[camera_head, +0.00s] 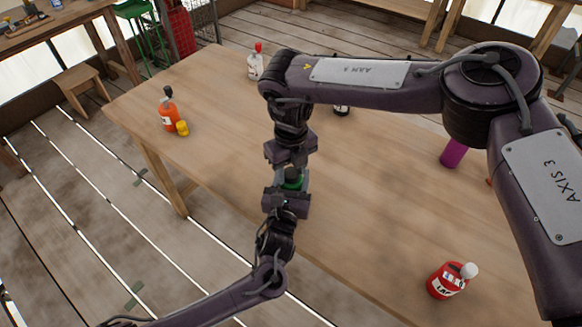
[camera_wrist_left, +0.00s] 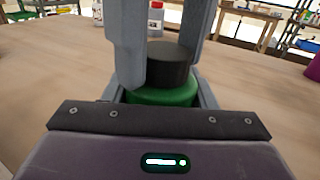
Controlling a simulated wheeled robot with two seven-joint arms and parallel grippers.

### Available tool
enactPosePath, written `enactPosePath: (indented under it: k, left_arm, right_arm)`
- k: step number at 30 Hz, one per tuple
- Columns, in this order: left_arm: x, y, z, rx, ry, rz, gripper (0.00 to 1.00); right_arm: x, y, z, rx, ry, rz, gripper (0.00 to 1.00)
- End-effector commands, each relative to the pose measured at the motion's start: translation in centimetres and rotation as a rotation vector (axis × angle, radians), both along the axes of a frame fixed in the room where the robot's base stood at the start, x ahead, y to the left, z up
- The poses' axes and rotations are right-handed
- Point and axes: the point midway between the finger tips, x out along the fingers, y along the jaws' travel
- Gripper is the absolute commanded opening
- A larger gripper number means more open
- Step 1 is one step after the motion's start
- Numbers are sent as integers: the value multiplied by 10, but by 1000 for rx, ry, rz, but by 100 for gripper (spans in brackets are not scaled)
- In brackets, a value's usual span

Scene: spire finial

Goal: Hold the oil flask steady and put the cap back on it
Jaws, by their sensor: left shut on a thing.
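The oil flask is green (camera_head: 294,181) and stands between my two grippers over the table in the head view. In the left wrist view the green flask body (camera_wrist_left: 163,96) shows close up, with a black cap (camera_wrist_left: 168,63) at its top. The cap looks upright and sits right against the green shoulder; whether it is seated cannot be told. My left gripper (camera_head: 289,192) is shut on the flask from the near side. My right gripper (camera_head: 291,160) comes from above. Its grey fingers (camera_wrist_left: 165,55) flank the cap with no clear gap and look shut on it.
An orange bottle (camera_head: 168,113) and a small yellow object (camera_head: 183,128) are at the table's left. A white bottle with a red top (camera_head: 255,66) stands at the back. A red bottle (camera_head: 446,282) and a purple cylinder (camera_head: 453,153) are to the right. Bare wooden table (camera_head: 365,215) lies between.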

Motion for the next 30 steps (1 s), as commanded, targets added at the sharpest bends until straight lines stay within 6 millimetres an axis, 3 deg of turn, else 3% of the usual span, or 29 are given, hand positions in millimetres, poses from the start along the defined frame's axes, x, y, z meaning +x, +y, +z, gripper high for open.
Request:
enactPosePath:
  k: [1, 8, 14, 24, 30]
  left_arm:
    - [0, 0, 0, 0, 0, 0, 0]
    - [0, 0, 0, 0, 0, 0, 0]
    - [0, 0, 0, 0, 0, 0, 0]
    - [0, 0, 0, 0, 0, -1, 0]
    - [0, 0, 0, 0, 0, -1, 0]
  right_arm:
    - [0, 0, 0, 0, 0, 0, 36]
    - [0, 0, 0, 0, 0, 0, 7]
    - [-1, 0, -1, 2, 2, -108, 7]
    - [-1, 1, -2, 2, 6, -952, 7]
    - [0, 1, -1, -1, 3, -1350, 7]
